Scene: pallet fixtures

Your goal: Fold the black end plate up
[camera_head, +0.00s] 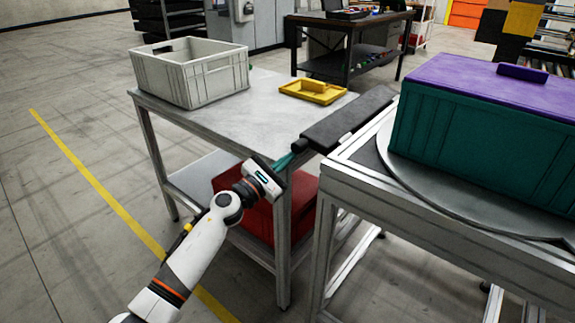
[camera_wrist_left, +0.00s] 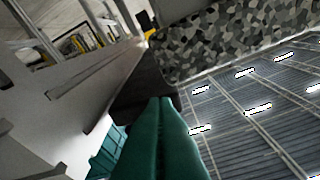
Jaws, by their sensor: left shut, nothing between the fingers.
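The black end plate (camera_head: 348,117) is a long dark slab along the left end of the metal frame. It sticks out roughly level toward the grey table. My left gripper (camera_head: 287,159) is at the plate's near end, just below its corner, with teal fingers together and empty. Whether they touch the plate I cannot tell. In the left wrist view the shut fingers (camera_wrist_left: 160,120) point up at a dark block. A mottled grey surface, perhaps the plate's underside, lies beyond it. My right gripper is not in view.
The metal frame (camera_head: 345,158) carries a round grey turntable (camera_head: 420,185) with a teal crate (camera_head: 480,145) under a purple lid (camera_head: 490,82). The grey table (camera_head: 225,118) holds a pale crate (camera_head: 190,75) and a yellow tray (camera_head: 312,92). A red bin (camera_head: 250,205) sits below.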

